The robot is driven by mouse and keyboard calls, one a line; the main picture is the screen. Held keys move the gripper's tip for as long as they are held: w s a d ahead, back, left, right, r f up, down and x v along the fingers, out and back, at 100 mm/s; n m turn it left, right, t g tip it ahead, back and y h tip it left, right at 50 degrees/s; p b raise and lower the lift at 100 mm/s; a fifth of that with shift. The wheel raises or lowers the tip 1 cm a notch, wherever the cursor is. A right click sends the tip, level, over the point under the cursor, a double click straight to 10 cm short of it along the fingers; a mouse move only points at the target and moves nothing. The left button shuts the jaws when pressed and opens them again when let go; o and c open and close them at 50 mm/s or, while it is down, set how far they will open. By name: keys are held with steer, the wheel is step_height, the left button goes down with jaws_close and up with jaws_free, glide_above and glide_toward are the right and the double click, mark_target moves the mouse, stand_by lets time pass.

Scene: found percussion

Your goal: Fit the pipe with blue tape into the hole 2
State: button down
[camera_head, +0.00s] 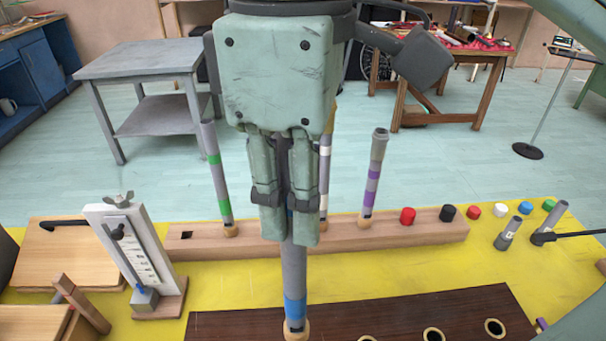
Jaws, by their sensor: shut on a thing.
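The pipe with blue tape (295,270) is grey and hangs upright from my gripper (290,238), which is shut on its upper part. Its blue band is near the bottom, above a tan lower end. This end is over the left part of the dark brown board (390,318) at the front. Light-rimmed holes show in the board to the right, one at its lower edge (434,334) and one further right (495,327). No hole numbers are legible. I cannot tell whether the pipe's end is above a hole or in it.
Behind, a wooden beam (420,232) holds upright pipes with green (219,180), white (324,180) and purple tape (373,180). Several coloured caps stand at right, near short grey pieces (508,233). A white clamp stand (135,255) is at left. Yellow tabletop (240,280) is bare between.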

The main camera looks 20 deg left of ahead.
mark_target(297, 256)
step_height(297, 256, down, 4)
steer(key=shift+r+b, duration=0.15)
steer(key=shift+b, duration=0.7)
steer(key=shift+p, duration=0.95)
stand_by(0.9)
steer(key=shift+f+b, duration=0.85)
steer(key=shift+f, duration=0.85)
steer(key=c, duration=1.4)
jaws_free()
steer(key=shift+o, duration=0.2)
